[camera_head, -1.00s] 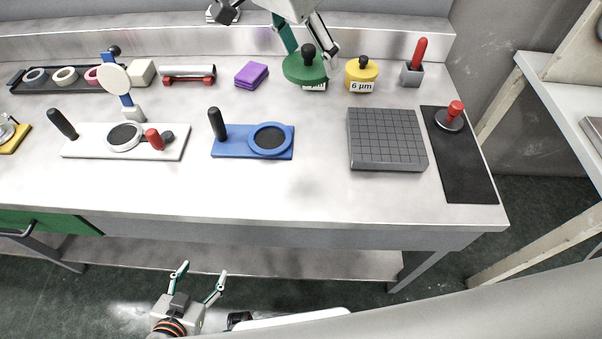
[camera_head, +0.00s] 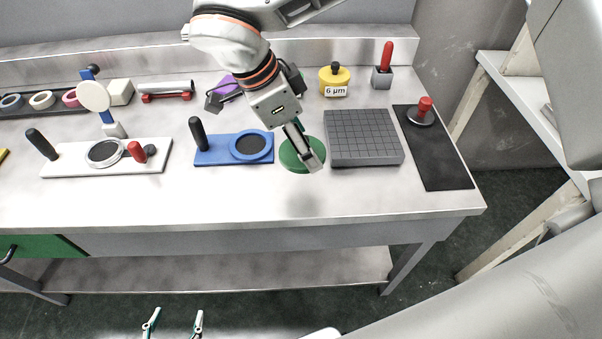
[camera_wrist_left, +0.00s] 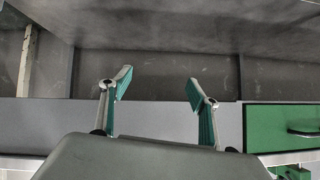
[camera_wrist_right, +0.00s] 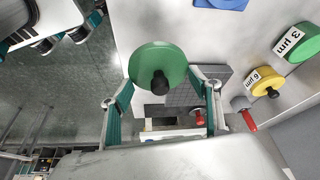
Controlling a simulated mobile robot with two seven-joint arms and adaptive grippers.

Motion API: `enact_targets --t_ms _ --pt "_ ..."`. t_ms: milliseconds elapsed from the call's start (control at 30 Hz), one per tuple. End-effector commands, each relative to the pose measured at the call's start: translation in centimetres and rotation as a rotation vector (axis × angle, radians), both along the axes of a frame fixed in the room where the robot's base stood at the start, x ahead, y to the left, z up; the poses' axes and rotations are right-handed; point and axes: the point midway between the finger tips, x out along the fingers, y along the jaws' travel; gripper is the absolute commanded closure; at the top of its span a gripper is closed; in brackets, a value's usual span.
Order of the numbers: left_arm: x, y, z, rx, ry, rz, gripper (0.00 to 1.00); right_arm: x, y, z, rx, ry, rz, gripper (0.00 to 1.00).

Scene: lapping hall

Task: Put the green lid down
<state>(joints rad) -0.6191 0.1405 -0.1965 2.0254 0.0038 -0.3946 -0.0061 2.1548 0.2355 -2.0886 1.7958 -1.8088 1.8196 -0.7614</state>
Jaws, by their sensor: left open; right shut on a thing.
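The green lid (camera_head: 290,160), a round disc with a black knob, is over the front middle of the bench, between the blue fixture and the grey grid block. My right gripper (camera_head: 305,155) is shut on it from above; the arm hides part of the lid. The right wrist view shows the lid (camera_wrist_right: 155,60) and its knob between the fingers (camera_wrist_right: 160,100). A gap to the bench cannot be made out clearly. The green 3 µm pot (camera_wrist_right: 304,44) shows in the right wrist view. My left gripper (camera_head: 174,320) is open and empty, low in front of the bench; its fingers (camera_wrist_left: 160,88) are spread.
The blue fixture (camera_head: 210,155) is left of the lid and the grey grid block (camera_head: 364,135) close on its right. A yellow 6 µm pot (camera_head: 334,82) stands behind. Bare bench top (camera_head: 240,195) lies in front. A black mat (camera_head: 445,165) is at right.

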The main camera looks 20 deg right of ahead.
Motion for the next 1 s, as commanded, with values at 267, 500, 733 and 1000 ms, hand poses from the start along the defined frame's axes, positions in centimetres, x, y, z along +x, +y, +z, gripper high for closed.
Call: enact_targets --t_ms 267,500,733,1000 --pt "0.1 0.4 -0.3 0.01 -0.002 0.002 0.39 0.0 0.0 -4.8 0.0 0.002 0.001 0.56" --pt "-0.1 0.3 -0.7 0.012 0.005 0.001 0.39 0.0 0.0 -6.4 0.0 0.002 0.001 0.56" --pt "-0.6 0.3 -1.5 0.016 0.015 -0.002 0.39 0.0 0.0 -9.5 -0.001 0.003 0.001 0.56" --pt "-0.4 0.3 -1.1 0.015 0.009 -0.003 0.39 0.0 0.0 -9.4 0.0 -0.001 0.002 0.56"
